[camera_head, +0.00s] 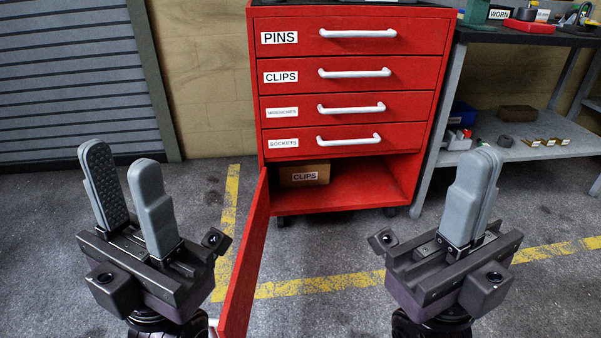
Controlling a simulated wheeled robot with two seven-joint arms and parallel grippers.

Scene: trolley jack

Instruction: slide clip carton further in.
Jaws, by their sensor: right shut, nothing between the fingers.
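The clip carton (304,174) is a small brown box with a white CLIPS label. It sits at the left side of the open bottom compartment (350,190) of the red cabinet (350,90), under the drawers. My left gripper (121,172) is open and empty, in front of and to the left of the cabinet. My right gripper (478,190) is shut and empty, at the right in front of the cabinet. Both are well apart from the carton.
The red compartment door (246,255) stands open toward me, between my grippers. A grey shelf unit (520,150) with small parts stands at the right, beside the cabinet. A grey shutter (75,75) is at the back left. The floor before the compartment is clear.

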